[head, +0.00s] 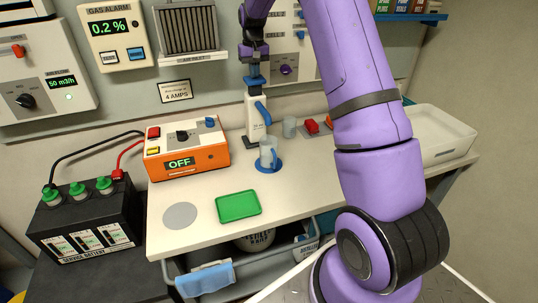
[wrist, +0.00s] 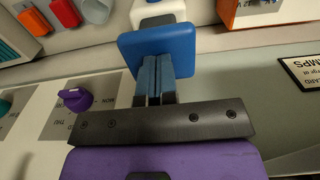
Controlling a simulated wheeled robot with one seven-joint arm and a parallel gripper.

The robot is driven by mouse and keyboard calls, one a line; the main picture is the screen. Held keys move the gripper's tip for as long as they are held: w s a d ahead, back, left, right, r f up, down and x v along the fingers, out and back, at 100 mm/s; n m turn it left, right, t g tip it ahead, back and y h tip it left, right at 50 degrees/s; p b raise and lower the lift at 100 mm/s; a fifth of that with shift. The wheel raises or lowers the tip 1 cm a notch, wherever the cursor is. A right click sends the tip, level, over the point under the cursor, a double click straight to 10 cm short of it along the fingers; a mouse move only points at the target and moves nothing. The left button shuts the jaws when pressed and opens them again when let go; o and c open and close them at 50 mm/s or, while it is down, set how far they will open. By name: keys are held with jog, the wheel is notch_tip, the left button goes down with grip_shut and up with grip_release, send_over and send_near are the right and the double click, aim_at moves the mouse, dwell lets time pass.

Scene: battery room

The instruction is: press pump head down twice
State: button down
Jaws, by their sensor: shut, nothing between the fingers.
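The white pump bottle (head: 255,118) stands upright at the back of the bench, with a blue spout (head: 263,112) on its front right. Its blue pump head (head: 256,82) is on top, and in the wrist view it is a square blue plate (wrist: 157,48) with the white bottle (wrist: 158,12) beyond it. My gripper (head: 254,70) points down directly over the pump head. Its blue-grey fingers (wrist: 156,80) are shut together, with tips at the plate; I cannot tell whether they touch it. A clear cup (head: 268,152) with a blue handle stands in front of the bottle.
The cup is on a blue round mat (head: 269,167). An orange charger (head: 187,150) reading OFF stands left of the bottle. A small grey cup (head: 290,127) and red blocks (head: 312,127) stand to the right. A green tray (head: 238,206) lies in front. The wall panel is close behind.

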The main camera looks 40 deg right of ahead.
aim_at(255, 81)
jog(key=shift+r, duration=1.3)
jog(key=shift+f, duration=0.25)
jog(key=shift+f, duration=2.9)
jog(key=shift+r, duration=3.15)
jog(key=shift+r, duration=3)
